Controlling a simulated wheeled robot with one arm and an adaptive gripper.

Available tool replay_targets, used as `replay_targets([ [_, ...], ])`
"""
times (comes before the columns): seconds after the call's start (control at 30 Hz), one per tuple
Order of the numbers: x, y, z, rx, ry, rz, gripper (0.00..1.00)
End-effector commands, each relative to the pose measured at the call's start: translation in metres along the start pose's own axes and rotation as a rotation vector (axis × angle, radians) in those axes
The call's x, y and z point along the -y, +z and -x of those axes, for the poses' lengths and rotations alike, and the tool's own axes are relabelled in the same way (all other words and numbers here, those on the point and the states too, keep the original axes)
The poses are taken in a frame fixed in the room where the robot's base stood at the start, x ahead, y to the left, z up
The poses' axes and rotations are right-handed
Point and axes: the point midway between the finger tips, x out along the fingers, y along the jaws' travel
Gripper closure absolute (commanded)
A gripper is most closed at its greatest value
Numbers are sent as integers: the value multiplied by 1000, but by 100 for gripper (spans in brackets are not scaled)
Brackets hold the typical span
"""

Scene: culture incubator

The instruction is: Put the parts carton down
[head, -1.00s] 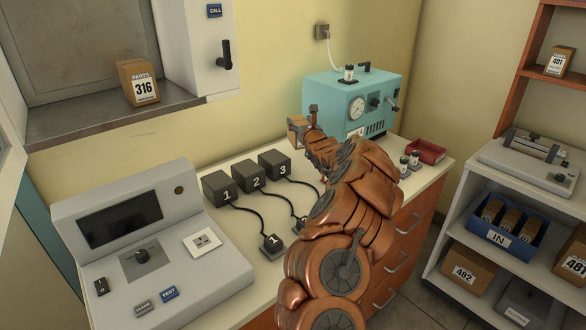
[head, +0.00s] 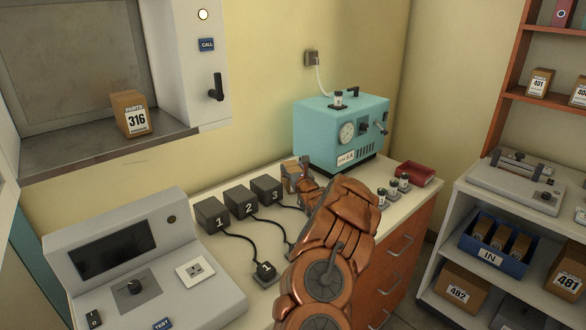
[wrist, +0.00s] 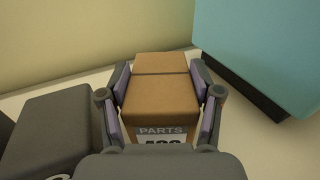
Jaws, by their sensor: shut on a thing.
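The parts carton is a small brown box. In the wrist view the carton (wrist: 160,98) sits between the two finger pads, with a label reading PARTS and a number partly hidden by my gripper. My gripper (wrist: 160,105) is shut on its two sides. In the head view the carton (head: 288,171) shows only in part behind my gripper (head: 297,180). It is at the back of the counter (head: 226,179), between adapter box 3 and the teal incubator. I cannot tell whether its base touches the counter.
Dark boxes 1, 2 and 3 (head: 265,190) stand close on the left, with cables. The teal incubator (head: 318,129) is close on the right. Small vials (head: 393,188) and a red tray (head: 415,173) are on the counter's right end. Another carton, 316 (head: 130,113), sits in the hatch.

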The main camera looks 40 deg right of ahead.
Motion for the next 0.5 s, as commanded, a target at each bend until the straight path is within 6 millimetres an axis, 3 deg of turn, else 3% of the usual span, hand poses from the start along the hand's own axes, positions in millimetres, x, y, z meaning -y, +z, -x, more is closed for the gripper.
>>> replay_targets([
  [0.27,0,-3,0,1,1,0,82],
  [0.3,0,-3,0,0,1,0,35],
  [0.5,0,-3,0,-1,1,0,14],
])
